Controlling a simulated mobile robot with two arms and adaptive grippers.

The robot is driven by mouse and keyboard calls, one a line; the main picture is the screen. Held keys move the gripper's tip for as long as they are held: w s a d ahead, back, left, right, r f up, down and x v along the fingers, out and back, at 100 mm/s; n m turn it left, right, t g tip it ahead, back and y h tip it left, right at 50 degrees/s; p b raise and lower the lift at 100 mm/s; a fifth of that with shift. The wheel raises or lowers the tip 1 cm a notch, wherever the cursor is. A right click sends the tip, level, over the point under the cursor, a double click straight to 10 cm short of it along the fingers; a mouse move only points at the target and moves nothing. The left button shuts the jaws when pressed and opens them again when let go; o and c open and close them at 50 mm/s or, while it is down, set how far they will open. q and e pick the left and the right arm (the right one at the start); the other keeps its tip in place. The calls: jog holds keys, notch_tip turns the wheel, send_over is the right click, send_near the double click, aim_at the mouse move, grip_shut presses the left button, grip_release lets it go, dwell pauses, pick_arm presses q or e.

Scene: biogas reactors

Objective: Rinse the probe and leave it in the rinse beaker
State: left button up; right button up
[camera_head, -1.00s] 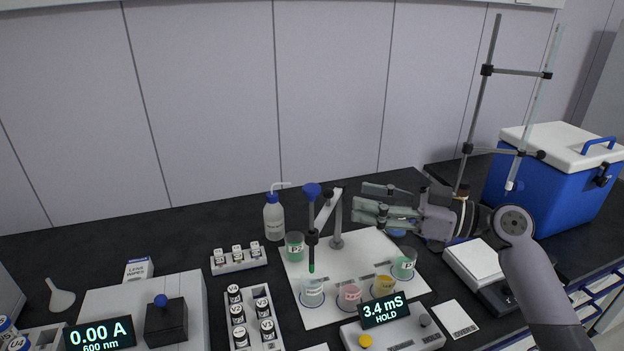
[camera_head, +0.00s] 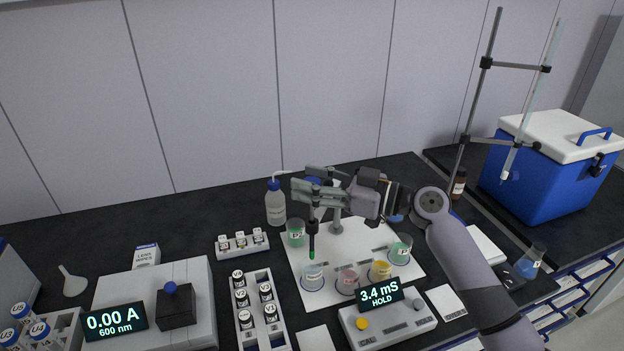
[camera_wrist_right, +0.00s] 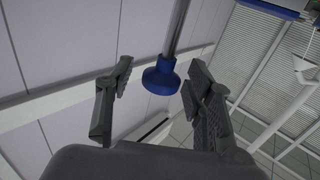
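The probe (camera_head: 312,238) is an upright dark rod with a green tip and a blue cap (camera_head: 314,181). Its tip is at or just above the rim of a clear beaker (camera_head: 313,277); I cannot tell whether it is inside. That beaker's label is too small to read, so I cannot confirm it is the rinse beaker. My right gripper (camera_head: 305,187) is at the probe's top. In the right wrist view the blue cap (camera_wrist_right: 161,77) lies between the two spread fingers (camera_wrist_right: 155,95), with gaps on both sides. My left gripper is not in view.
Beakers with green (camera_head: 296,234), pink (camera_head: 347,281), yellow (camera_head: 381,271) and green (camera_head: 400,250) liquid stand on the white mat (camera_head: 330,296). A wash bottle (camera_head: 275,207) stands behind left. The meter (camera_head: 388,319) reads 3.4 mS HOLD in front. Vial racks (camera_head: 262,327) are left.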

grip_shut()
dwell(0.4)
